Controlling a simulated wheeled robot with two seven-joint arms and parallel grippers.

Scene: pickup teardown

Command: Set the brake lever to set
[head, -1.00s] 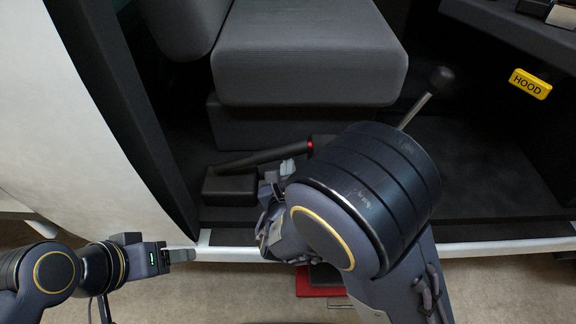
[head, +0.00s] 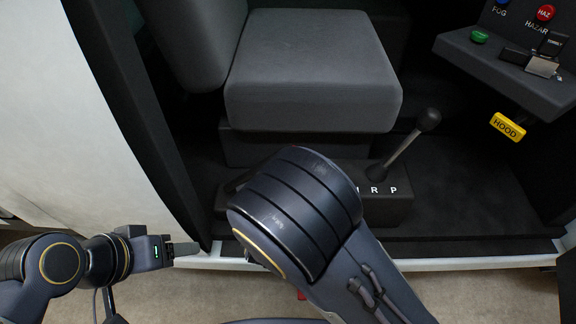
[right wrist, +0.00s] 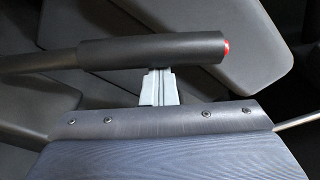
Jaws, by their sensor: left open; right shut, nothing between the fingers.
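The brake lever (right wrist: 150,50) is a black bar with a thick grip and a red end in the right wrist view. It lies nearly level across that picture. My right gripper (right wrist: 159,72) is shut and empty, its pale fingertips at the lower edge of the grip in that view. I cannot tell whether they touch it. In the head view my right arm hides the lever and the right gripper, so the lever's angle cannot be judged there. My left gripper (head: 184,248) is open, outside the sill at the left, far from the lever.
A grey seat (head: 310,90) stands behind my right arm. The gear shifter (head: 407,140) rises from a labelled base (head: 392,210) to the right. A yellow HOOD handle (head: 507,127) and a dashboard (head: 490,62) are at the right. The metal sill (head: 480,263) runs along the front.

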